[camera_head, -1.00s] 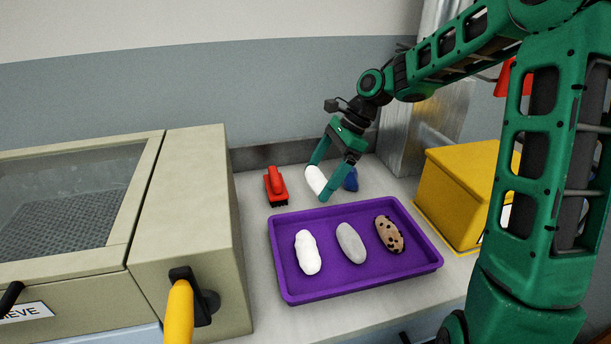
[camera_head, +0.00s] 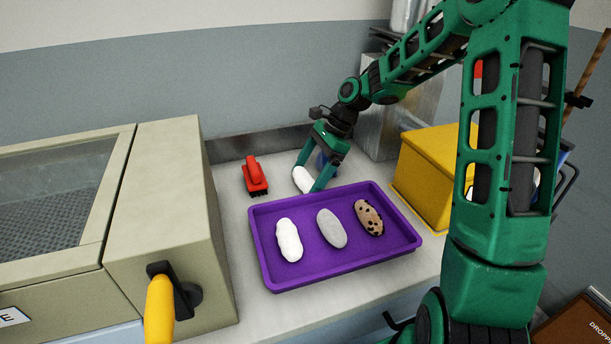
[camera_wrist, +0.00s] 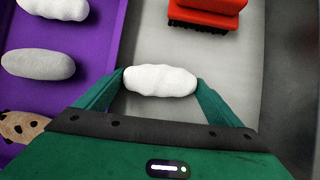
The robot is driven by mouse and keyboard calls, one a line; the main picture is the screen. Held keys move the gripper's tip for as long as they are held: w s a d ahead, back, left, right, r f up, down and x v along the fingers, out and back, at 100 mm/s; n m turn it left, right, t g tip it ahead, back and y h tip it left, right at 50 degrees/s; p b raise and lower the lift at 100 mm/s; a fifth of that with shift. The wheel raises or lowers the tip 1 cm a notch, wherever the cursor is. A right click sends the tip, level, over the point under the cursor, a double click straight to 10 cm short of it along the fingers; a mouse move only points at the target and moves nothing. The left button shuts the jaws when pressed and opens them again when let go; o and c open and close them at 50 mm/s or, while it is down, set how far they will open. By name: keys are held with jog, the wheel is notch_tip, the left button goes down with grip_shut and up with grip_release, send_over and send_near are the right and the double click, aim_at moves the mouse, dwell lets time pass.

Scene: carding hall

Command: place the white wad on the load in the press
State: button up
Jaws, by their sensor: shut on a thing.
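A white wad (camera_head: 302,179) is gripped between the two fingers of my gripper (camera_head: 309,178), over the bench behind the purple tray (camera_head: 340,273). In the wrist view the fingertips press on both ends of this white wad (camera_wrist: 160,81). I cannot tell whether it touches the bench. Another white wad (camera_head: 289,240) lies in the tray, beside a grey wad (camera_head: 331,228) and a brown wad with dark specks (camera_head: 369,217). I see no press or load in these views.
A red brush (camera_head: 255,176) lies left of my gripper. A beige machine with a mesh window (camera_head: 160,210) and yellow handle (camera_head: 159,310) fills the left. A yellow box (camera_head: 425,180) stands right of the tray.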

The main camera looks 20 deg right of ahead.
jog(key=o, duration=1)
jog(key=v, duration=1)
jog(key=shift+d+r, duration=0.25)
jog(key=shift+r, duration=0.05)
